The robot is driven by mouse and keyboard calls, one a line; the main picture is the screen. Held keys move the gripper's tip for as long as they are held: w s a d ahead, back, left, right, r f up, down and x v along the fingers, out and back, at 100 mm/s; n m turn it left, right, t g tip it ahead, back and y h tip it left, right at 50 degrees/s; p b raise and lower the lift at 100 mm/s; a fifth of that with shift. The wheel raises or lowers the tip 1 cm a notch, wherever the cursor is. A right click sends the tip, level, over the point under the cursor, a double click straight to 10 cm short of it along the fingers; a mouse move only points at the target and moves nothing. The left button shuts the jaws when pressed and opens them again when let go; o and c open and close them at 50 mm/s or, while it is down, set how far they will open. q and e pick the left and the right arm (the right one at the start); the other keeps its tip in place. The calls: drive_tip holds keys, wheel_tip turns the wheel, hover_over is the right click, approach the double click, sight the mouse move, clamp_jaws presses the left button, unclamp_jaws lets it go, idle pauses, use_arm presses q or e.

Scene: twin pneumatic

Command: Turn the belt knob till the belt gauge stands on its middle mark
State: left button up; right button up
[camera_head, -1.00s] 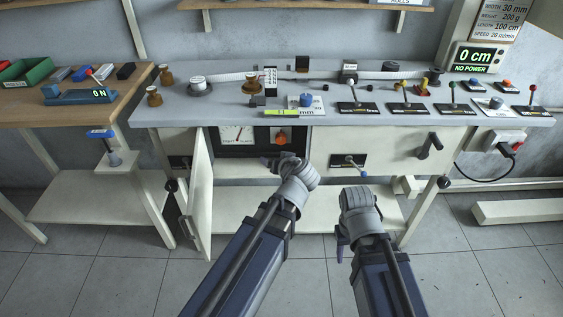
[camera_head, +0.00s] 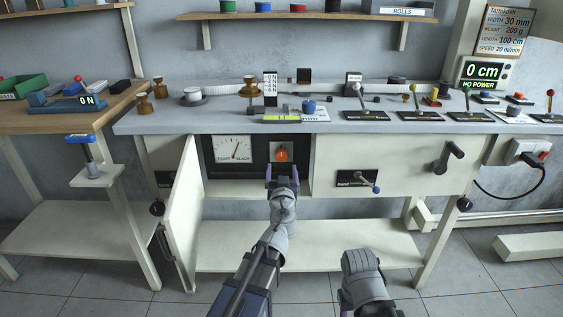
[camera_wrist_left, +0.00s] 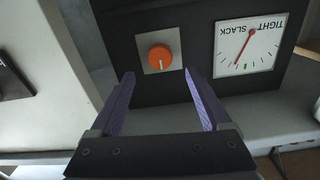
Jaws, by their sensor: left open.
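The orange belt knob (camera_head: 281,154) sits on a pale plate inside the open bay under the bench.
An open cabinet door (camera_head: 184,215) stands left of the bay. A blue-tipped lever (camera_head: 368,184) and a dark crank (camera_head: 448,157) are on the front panel to the right. The lower shelf (camera_head: 320,246) is bare. Several levers and parts crowd the bench top.

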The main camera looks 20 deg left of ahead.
sight(282, 157)
use_arm(q)
drive_tip(key=x, duration=0.7)
drive_tip(key=shift+w+a+f, duration=0.1)
drive_tip(key=shift+w, duration=0.25)
drive_tip(key=shift+c, duration=0.3)
clamp_jaws()
drive_tip(key=m, duration=0.5)
drive_tip(key=shift+m, duration=0.4)
drive_tip(key=m, duration=0.5)
drive_tip(key=shift+m, duration=0.4)
